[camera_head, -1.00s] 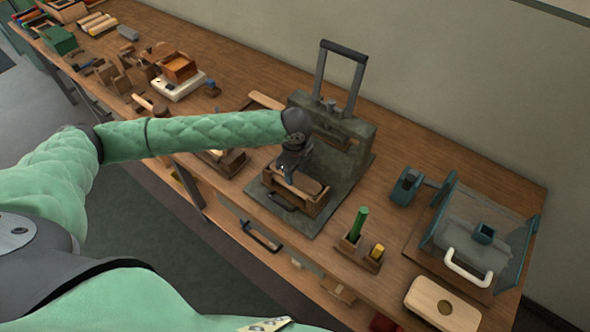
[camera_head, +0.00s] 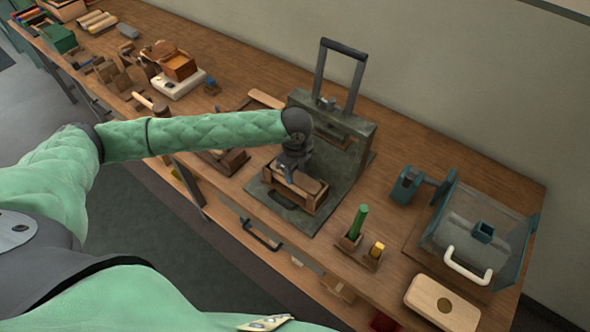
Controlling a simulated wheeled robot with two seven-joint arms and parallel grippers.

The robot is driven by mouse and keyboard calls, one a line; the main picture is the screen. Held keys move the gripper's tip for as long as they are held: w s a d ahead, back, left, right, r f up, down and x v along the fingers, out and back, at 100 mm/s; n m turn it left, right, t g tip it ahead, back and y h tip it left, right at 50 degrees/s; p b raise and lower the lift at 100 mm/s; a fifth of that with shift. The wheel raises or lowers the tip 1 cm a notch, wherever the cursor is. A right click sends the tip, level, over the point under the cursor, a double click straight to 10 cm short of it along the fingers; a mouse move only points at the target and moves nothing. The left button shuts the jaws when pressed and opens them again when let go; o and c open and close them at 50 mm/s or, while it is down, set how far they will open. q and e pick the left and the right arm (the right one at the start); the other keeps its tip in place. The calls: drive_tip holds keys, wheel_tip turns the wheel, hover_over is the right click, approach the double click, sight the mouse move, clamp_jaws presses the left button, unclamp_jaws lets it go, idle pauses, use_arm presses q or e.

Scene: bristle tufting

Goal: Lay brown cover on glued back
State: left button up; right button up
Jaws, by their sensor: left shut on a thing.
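My left gripper (camera_head: 288,174) reaches down from the left over a wooden holder (camera_head: 307,203) on the grey base plate (camera_head: 265,205) of a press. It is shut on a thin brown piece (camera_head: 312,186), which appears to be the brown cover and lies at the top of the holder. The fingers and wrist hide part of it. I cannot tell whether it touches what is beneath. The glued back cannot be made out. My right gripper is not in view.
The press frame (camera_head: 352,132) with its tall lever handle (camera_head: 344,50) stands just behind the holder. To the right are a green-and-yellow tool holder (camera_head: 352,245), a teal device (camera_head: 405,186), a clear-sided box (camera_head: 515,250) and a pale wooden block (camera_head: 425,293). Boxes crowd the left.

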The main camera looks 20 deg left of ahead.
use_arm(q)
drive_tip(key=shift+f, duration=0.2)
drive_tip(key=o, duration=1.5)
drive_tip(key=shift+c, duration=0.2)
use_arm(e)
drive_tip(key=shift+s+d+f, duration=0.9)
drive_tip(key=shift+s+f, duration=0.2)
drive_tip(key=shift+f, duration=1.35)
use_arm(q)
drive_tip(key=shift+r+p, duration=1.1)
drive_tip(key=shift+r, duration=0.05)
drive_tip(key=shift+r+p, duration=0.8)
drive_tip(key=shift+r, duration=0.1)
drive_tip(key=shift+r+p, duration=0.65)
drive_tip(key=shift+r, duration=0.05)
drive_tip(key=shift+r+p, duration=1.15)
drive_tip(key=shift+r, duration=0.1)
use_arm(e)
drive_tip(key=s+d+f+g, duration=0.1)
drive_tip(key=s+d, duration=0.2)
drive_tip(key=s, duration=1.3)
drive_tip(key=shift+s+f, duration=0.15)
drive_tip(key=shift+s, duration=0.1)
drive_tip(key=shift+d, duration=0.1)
